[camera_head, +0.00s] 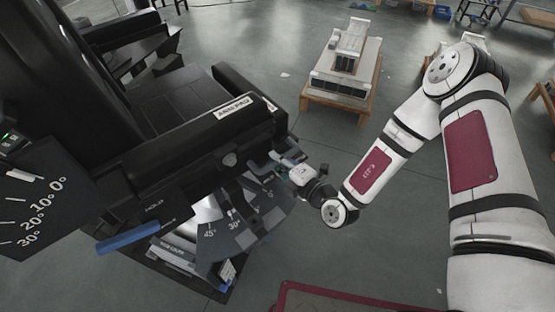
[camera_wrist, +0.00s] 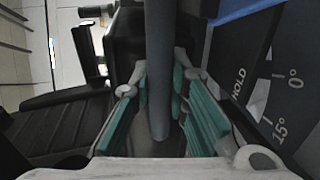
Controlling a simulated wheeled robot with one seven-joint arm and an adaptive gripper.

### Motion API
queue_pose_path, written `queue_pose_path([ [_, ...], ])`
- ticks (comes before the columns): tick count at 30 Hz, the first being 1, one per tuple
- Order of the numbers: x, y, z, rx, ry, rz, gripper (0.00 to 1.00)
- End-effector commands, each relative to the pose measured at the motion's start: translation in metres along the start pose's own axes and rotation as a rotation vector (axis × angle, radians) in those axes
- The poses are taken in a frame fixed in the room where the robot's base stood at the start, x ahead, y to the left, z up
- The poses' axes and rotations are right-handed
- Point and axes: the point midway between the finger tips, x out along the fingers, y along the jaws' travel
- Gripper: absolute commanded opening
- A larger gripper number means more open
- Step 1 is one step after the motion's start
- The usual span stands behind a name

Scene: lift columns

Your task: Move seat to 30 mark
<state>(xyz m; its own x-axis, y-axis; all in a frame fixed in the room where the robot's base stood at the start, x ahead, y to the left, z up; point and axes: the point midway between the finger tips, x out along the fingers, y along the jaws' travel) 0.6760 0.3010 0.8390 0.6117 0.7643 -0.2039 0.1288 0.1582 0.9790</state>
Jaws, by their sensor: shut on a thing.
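The black seat (camera_head: 155,105) fills the left of the head view, with an armrest (camera_head: 205,140) along its near side. A dark fan-shaped scale (camera_head: 245,222) below the armrest shows 45° and 30° marks. The wrist view shows part of a scale (camera_wrist: 262,85) with HOLD, 0° and 15°. My gripper (camera_head: 287,162) is at the front end of the armrest, above the scale's right side. In the wrist view, my gripper's teal-padded fingers (camera_wrist: 162,88) are shut around a dark grey rod (camera_wrist: 159,50). Where the rod joins the seat is hidden.
A second scale panel (camera_head: 38,205) at far left reads 0° to 30°. A blue handle (camera_head: 133,236) sticks out below the armrest. A wooden stand (camera_head: 338,101) with white equipment stands behind. A red-edged surface (camera_head: 350,300) lies at the bottom. Grey floor is open between.

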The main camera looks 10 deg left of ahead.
Motion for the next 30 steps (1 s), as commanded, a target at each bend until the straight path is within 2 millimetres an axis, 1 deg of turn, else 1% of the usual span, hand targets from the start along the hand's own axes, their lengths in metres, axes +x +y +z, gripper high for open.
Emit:
queue_pose_path([
  [1, -0.001, -0.001, 0.001, 0.000, -0.002, -0.003, 0.00],
  [2, -0.001, -0.001, 0.001, 0.000, -0.002, -0.003, 0.22],
  [3, 0.000, -0.001, 0.001, 0.001, -0.002, -0.003, 0.31],
  [4, 0.000, -0.001, 0.001, 0.001, -0.002, -0.003, 0.36],
  [13, -0.001, 0.000, 0.001, 0.000, -0.001, -0.001, 0.36],
  [17, -0.008, -0.001, 0.001, 0.001, -0.001, -0.002, 0.36],
  [20, -0.022, -0.001, 0.002, 0.004, -0.003, -0.003, 0.36],
  [30, -0.090, -0.001, 0.001, 0.004, -0.004, -0.004, 0.36],
])
